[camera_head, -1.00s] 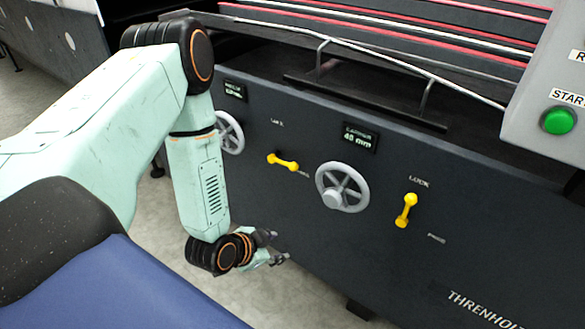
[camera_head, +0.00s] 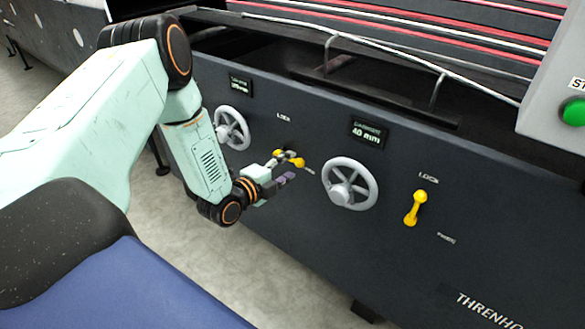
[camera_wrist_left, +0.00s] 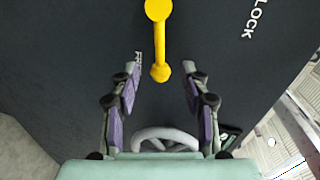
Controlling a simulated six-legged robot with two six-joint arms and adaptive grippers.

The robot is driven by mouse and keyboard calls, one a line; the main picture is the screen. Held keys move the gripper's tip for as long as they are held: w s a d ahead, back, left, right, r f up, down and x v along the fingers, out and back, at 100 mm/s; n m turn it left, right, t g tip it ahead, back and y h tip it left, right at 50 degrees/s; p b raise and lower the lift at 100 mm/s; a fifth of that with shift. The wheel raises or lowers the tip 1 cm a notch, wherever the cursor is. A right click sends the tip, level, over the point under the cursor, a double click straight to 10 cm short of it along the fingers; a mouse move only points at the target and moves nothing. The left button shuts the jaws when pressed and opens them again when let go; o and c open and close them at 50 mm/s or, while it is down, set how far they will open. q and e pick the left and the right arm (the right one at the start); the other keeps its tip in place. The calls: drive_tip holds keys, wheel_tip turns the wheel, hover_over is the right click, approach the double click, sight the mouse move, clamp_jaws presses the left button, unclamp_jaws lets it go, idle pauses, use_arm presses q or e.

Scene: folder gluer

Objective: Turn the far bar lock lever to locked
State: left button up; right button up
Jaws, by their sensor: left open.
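The far bar lock lever (camera_head: 298,162) is a yellow dumbbell-shaped handle on the dark machine panel, partly hidden by my left gripper in the head view. It lies nearly level, its right end by the FREE label, with the LOCK label above. My left gripper (camera_head: 284,166) is open in front of it. In the left wrist view the lever (camera_wrist_left: 158,42) runs down from the top edge, its lower knob appearing between the open fingertips (camera_wrist_left: 162,72). No grip on it shows; whether a finger touches it is unclear. My right gripper is out of view.
A grey handwheel (camera_head: 349,184) sits just right of the lever, and another handwheel (camera_head: 232,128) to its left. A second yellow lever (camera_head: 415,208) stands steeply at the right. A rail (camera_head: 385,60) runs above the panel. The floor in front is clear.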

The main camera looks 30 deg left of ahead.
use_arm(q)
drive_tip(key=shift+b+x, duration=0.45)
drive_tip(key=shift+x, duration=1)
drive_tip(key=shift+c, duration=0.2)
clamp_jaws()
